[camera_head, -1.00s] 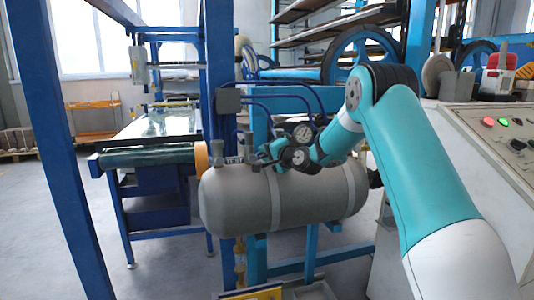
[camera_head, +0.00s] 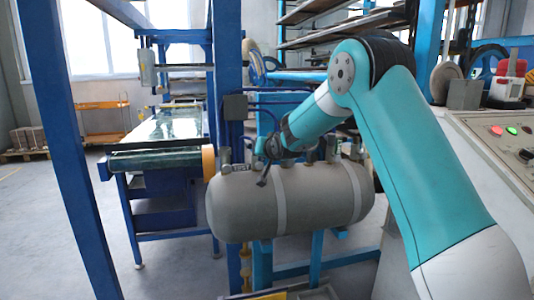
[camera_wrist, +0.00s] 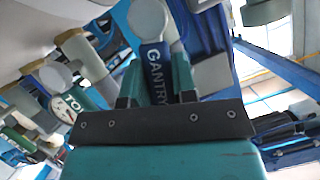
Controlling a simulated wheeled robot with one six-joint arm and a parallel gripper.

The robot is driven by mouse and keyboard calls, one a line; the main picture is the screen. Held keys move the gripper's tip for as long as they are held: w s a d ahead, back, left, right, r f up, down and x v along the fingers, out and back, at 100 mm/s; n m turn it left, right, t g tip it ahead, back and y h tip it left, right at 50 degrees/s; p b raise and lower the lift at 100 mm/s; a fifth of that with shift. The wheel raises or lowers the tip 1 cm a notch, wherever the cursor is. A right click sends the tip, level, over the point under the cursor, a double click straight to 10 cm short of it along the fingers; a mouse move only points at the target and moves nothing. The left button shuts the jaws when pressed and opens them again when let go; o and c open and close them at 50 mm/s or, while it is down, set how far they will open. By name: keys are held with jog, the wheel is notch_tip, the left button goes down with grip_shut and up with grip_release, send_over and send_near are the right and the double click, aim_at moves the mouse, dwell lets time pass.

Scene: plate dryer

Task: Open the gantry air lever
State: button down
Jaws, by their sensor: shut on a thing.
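The gantry air lever (camera_wrist: 157,66) is a blue handle marked "GANTRY" in the wrist view, running from a pale round valve hub (camera_wrist: 148,20) down between my fingers. My gripper (camera_wrist: 157,90) is shut on this lever, with a teal finger on each side. The lever's lower end is hidden behind the dark gripper bar. In the head view, my gripper (camera_head: 264,172) is small and dark at the upper left part of the grey air tank (camera_head: 235,210). The lever cannot be told apart clearly there.
A green-labelled handle (camera_wrist: 72,112) and pale valve fittings (camera_wrist: 80,50) crowd the left of the wrist view. A blue frame post (camera_head: 228,80) stands close behind the tank's left end. A control panel (camera_head: 510,140) is at the right. Open floor lies at the left.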

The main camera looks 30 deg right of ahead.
jog(key=shift+w+a+r+n+g+h, duration=0.1)
jog(key=shift+a+n+g+h, duration=0.05)
jog(key=shift+a+n+h, duration=0.35)
jog(key=shift+w+a+n+g+h, duration=0.15)
jog(key=shift+n+h, duration=0.15)
jog(key=shift+n, duration=0.3)
jog(key=shift+a, duration=0.1)
jog(key=c, duration=0.9)
grip_release()
jog(key=b+v, duration=0.1)
jog(key=v, duration=1.6)
jog(key=shift+s+a+r, duration=0.1)
jog(key=shift+s, duration=0.1)
